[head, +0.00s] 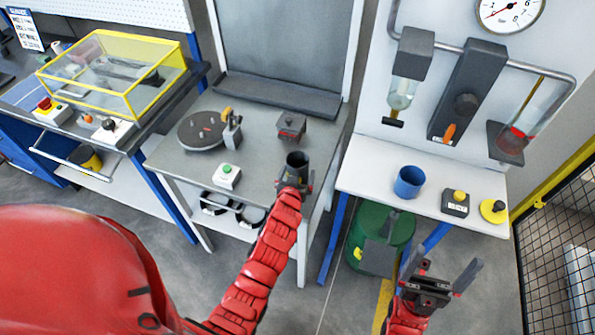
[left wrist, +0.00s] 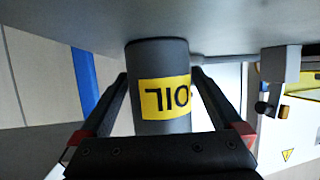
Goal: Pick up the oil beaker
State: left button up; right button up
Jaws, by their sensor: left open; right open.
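The oil beaker (head: 297,162) is a dark grey cylinder standing upright near the front right corner of the grey table. My left gripper (head: 294,184) is at its near side. In the left wrist view the beaker (left wrist: 158,55) shows upside down with a yellow OIL label. The fingers of the open left gripper (left wrist: 160,95) lie on either side of it; I cannot tell whether they touch it. My right gripper (head: 440,272) is open and empty, low at the right, in front of the white table.
A round plate (head: 202,131), a green-button box (head: 227,176) and a small dark red device (head: 291,126) share the grey table (head: 262,158). A blue cup (head: 409,182) stands on the white table (head: 370,165). A green drum (head: 385,235) is below.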

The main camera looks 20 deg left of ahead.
pick_arm(q)
jog(key=c, duration=1.5)
jog(key=shift+r, duration=0.15)
